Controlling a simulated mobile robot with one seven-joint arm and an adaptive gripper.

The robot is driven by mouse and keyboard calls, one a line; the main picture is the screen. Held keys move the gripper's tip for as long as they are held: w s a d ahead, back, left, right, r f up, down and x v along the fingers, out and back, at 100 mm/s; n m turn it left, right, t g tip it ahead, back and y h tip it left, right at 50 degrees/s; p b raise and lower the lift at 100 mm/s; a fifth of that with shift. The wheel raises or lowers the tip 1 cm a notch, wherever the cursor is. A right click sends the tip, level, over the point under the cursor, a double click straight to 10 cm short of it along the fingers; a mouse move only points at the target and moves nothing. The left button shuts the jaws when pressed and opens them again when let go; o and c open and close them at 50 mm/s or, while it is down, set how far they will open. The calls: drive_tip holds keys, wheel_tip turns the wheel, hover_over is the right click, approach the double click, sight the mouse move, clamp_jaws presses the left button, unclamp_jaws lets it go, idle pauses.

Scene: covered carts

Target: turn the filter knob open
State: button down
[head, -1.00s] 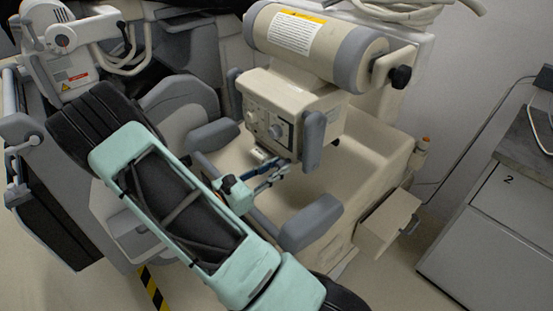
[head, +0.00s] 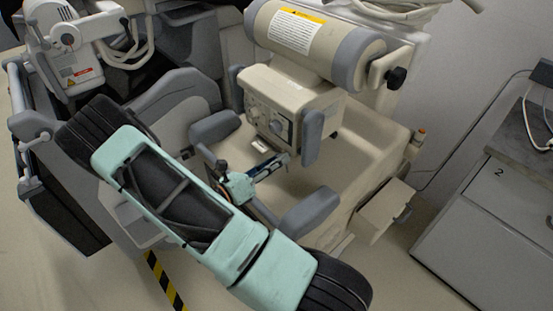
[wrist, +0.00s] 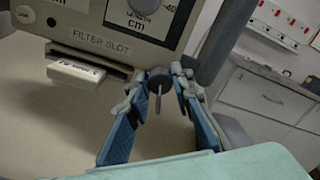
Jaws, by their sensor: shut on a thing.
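The filter knob (wrist: 159,78) is a small dark round knob on a short stem, just under the front panel, right of the "FILTER SLOT" label. My gripper (wrist: 162,88) has blue fingers with grey tips on either side of this knob and is shut on it. In the head view my gripper (head: 286,158) reaches up to the underside of the beige control box (head: 290,95). The knob cannot be made out there. A pale labelled filter slide (wrist: 76,72) sticks out of the slot to the left of the fingers in the wrist view.
A grey padded handle (head: 312,138) hangs right of the gripper. Grey armrests (head: 311,212) flank the beige cart tray (head: 375,140). An open drawer (head: 381,211) juts out at the cart's lower right. A grey cabinet (head: 490,225) stands at the right.

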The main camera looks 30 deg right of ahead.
idle(0.4)
drive_tip(key=c, duration=1.7)
unclamp_jaws()
drive_tip(key=a, duration=0.4)
drive_tip(key=s+a, duration=0.1)
drive_tip(key=a, duration=0.7)
drive_tip(key=shift+s, duration=0.35)
drive_tip(key=shift+w+r, duration=0.1)
